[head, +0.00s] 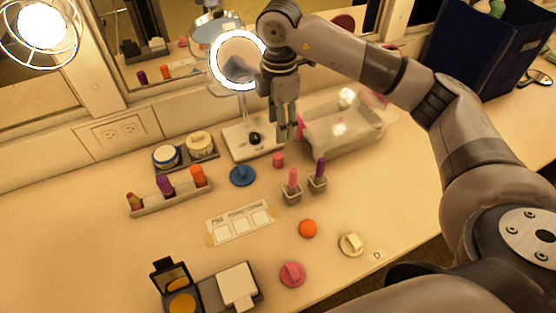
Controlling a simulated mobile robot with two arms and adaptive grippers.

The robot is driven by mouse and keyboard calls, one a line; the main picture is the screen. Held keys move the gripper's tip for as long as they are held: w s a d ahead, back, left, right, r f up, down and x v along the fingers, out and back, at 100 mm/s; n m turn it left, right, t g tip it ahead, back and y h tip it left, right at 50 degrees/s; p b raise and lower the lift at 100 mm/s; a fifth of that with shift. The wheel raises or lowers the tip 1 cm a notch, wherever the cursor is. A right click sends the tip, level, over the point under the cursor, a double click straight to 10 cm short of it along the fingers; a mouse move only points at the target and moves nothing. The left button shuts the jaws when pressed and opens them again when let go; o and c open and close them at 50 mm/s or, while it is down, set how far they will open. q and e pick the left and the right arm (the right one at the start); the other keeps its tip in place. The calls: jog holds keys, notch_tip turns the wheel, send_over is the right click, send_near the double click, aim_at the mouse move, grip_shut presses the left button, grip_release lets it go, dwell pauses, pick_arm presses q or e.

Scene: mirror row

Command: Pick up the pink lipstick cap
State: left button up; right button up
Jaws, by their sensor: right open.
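A small pink lipstick cap (278,160) stands upright on the table, just right of the mirror's base. My right gripper (287,136) hangs above and slightly behind it in the picture, pointing down. Its fingers are open and nothing shows between them; the cap is apart from them. A pink lipstick (293,178) stands uncapped in a small square holder in front of the cap. A purple lipstick (321,168) stands in another holder to its right. My left gripper is not in view.
The lit round mirror (251,150) stands close left of my right gripper, and a clear box (345,138) close right. A blue disc (242,176), a rack (190,196) of capped lipsticks and a labelled card (240,224) lie to the left.

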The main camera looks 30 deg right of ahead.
aim_at(278, 155)
notch_tip(278, 155, down, 8)
jog(key=shift+f+p, duration=0.1)
jog(key=shift+p, duration=0.2)
jog(key=shift+w+f+p, duration=0.2)
jog(key=shift+f, duration=1.1)
jog(key=shift+w+f+p, duration=0.2)
jog(key=shift+f, duration=1.1)
jog(key=shift+c, duration=0.6)
jog(key=c, duration=0.8)
jog(key=shift+o, duration=0.2)
jog(key=shift+r, duration=0.1)
